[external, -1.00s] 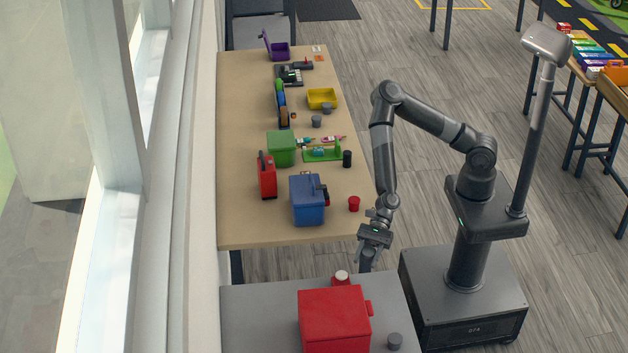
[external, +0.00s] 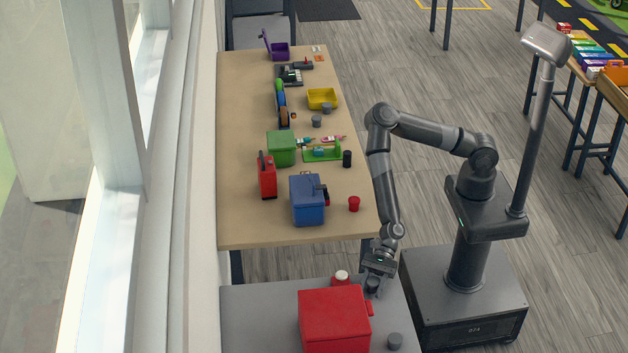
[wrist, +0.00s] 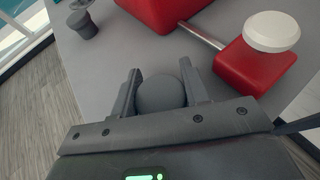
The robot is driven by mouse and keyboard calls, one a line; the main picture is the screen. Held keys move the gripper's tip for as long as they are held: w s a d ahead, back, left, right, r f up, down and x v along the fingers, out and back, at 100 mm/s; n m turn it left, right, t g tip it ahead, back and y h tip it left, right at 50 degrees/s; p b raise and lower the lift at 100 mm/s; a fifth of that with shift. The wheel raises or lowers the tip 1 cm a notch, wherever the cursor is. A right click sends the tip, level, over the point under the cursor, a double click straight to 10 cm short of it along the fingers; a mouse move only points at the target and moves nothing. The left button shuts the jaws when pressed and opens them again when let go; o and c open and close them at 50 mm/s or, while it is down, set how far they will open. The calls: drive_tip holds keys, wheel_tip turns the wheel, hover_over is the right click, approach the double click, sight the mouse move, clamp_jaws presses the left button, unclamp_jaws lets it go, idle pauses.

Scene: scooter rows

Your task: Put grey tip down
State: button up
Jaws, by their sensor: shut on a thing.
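My gripper (external: 376,274) is low over the back right corner of the grey table (external: 258,315). In the wrist view its fingers (wrist: 161,72) are shut on a dark grey rounded piece, the grey tip (wrist: 160,94). In the external view the tip (external: 372,285) shows small below my gripper. I cannot tell whether it touches the tabletop. A second grey piece (external: 395,341) stands apart on the table's right side; it also shows at the upper left of the wrist view (wrist: 83,22).
A large red box (external: 334,322) stands left of my gripper. A red piece with a white cap (external: 341,278) is behind it. The wooden table (external: 250,160) beyond holds bins, boxes and cups, including a red cup (external: 354,204). Grey tabletop between the two grey pieces is clear.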

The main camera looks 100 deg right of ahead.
drive_tip(key=shift+f, duration=0.1)
drive_tip(key=o, duration=0.9)
drive_tip(key=shift+o, duration=0.2)
drive_tip(key=shift+d+r, duration=0.1)
drive_tip(key=shift+r, duration=0.1)
drive_tip(key=v, duration=1.1)
drive_tip(key=shift+s+d+r, duration=0.15)
drive_tip(key=shift+s+d, duration=0.05)
drive_tip(key=shift+d, duration=0.15)
